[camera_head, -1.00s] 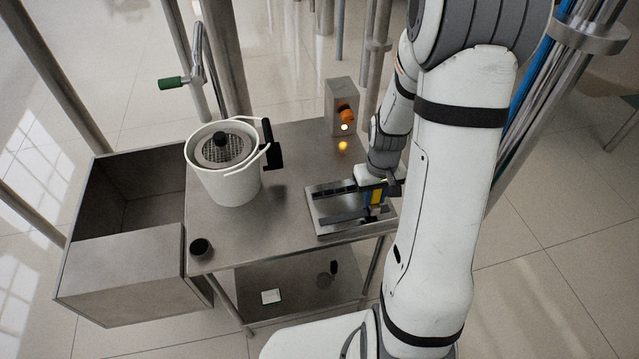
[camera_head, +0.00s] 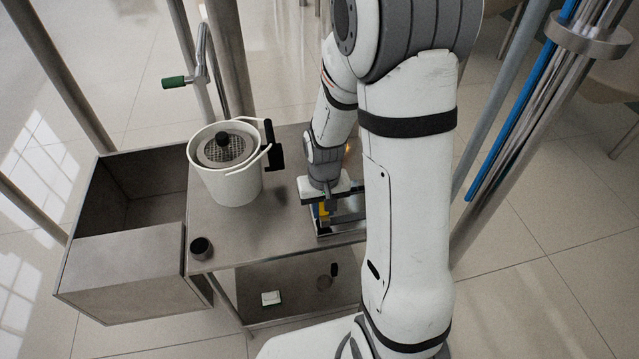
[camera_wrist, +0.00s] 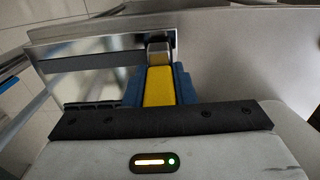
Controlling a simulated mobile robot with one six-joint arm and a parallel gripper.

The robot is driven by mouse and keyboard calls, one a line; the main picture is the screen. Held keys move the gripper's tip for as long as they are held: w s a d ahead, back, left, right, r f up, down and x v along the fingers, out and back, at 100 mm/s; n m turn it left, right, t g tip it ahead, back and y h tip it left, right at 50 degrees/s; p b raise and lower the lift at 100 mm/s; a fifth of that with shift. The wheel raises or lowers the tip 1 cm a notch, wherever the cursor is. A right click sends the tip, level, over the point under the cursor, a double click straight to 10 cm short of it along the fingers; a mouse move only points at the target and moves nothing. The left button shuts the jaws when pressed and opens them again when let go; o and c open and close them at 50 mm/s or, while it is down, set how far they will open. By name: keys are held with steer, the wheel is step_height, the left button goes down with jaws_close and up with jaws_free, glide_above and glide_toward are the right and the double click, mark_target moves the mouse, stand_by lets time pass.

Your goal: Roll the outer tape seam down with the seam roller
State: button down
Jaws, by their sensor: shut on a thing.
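My gripper (camera_head: 322,208) is at the front right of the steel table, above the left end of a shallow metal tray (camera_head: 345,230). In the wrist view, its blue fingers are shut on the yellow handle of the seam roller (camera_wrist: 159,86). The roller's grey metal head (camera_wrist: 158,50) points away from the wrist, toward the tray's edge (camera_wrist: 100,42). I cannot tell whether the head touches anything. My arm hides most of the tray in the head view. I cannot make out the tape seam in either view.
A white pot (camera_head: 231,185) with a perforated disc and black knob stands on the table's left half. A small dark cup (camera_head: 201,248) is at the front left corner. An open metal bin (camera_head: 120,262) adjoins the left side. The table between pot and tray is clear.

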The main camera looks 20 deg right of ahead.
step_height(320, 180, up, 9)
steer(key=p, duration=0.4)
steer(key=shift+d, duration=0.1)
steer(key=shift+f, duration=0.15)
steer(key=shift+d, duration=0.1)
